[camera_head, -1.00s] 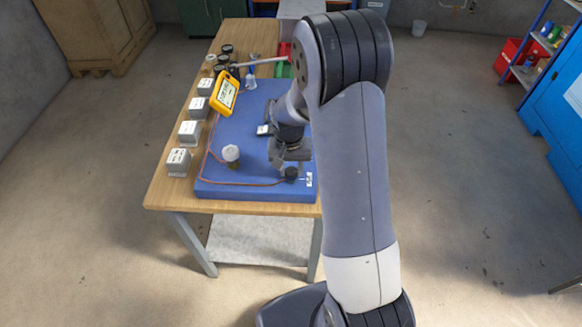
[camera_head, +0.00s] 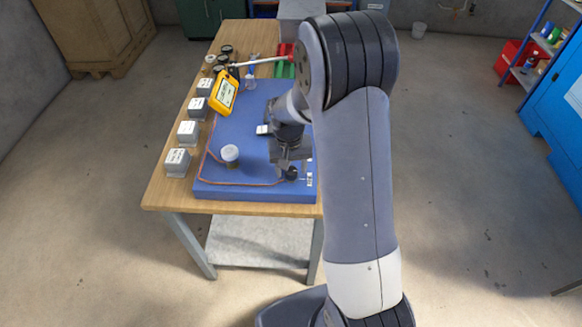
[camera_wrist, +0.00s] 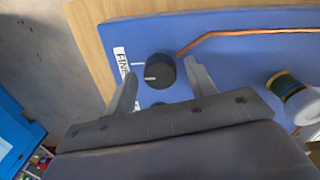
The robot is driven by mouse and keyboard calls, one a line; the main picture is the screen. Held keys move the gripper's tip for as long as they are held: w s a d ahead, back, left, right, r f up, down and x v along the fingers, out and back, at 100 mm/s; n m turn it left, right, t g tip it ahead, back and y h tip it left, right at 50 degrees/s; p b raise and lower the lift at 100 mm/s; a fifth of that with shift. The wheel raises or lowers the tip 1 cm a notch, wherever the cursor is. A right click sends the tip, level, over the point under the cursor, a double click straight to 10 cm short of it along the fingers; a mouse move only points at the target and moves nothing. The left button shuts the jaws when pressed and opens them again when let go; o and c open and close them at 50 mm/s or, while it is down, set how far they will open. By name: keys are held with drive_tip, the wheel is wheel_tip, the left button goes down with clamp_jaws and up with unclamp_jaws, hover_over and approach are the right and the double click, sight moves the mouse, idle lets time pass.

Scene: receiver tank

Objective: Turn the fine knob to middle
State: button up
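The fine knob (camera_wrist: 159,70) is round and black with a white pointer line toward the left. It sits on the blue panel (camera_wrist: 232,50), beside the white FINE label (camera_wrist: 122,62) and a white mark on the panel. My gripper (camera_wrist: 162,76) is open, its two fingers apart on the left and right of the knob. I cannot tell whether they touch it. In the head view my gripper (camera_head: 290,162) hangs just above the dark knob (camera_head: 290,173) at the panel's near right corner.
An orange wire (camera_wrist: 250,32) runs from the knob's side. A coil with a white top (camera_head: 230,155) stands on the panel. A yellow meter (camera_head: 223,93), several grey blocks (camera_head: 187,131) and a red-tipped rod (camera_head: 262,61) are on the wooden table (camera_head: 170,197).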

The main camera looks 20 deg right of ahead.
sight(289, 171)
drive_tip(key=shift+o, duration=0.3)
wheel_tip(289, 171, up, 11)
drive_tip(key=b, duration=0.1)
drive_tip(key=shift+a, duration=0.2)
drive_tip(key=shift+f, duration=0.15)
drive_tip(key=f, duration=0.5)
drive_tip(key=f+p, duration=0.1)
drive_tip(key=f, duration=0.4)
drive_tip(key=shift+d+f, duration=0.2)
drive_tip(key=shift+f, duration=0.15)
drive_tip(key=shift+m+p, duration=0.65)
drive_tip(key=shift+m, duration=0.05)
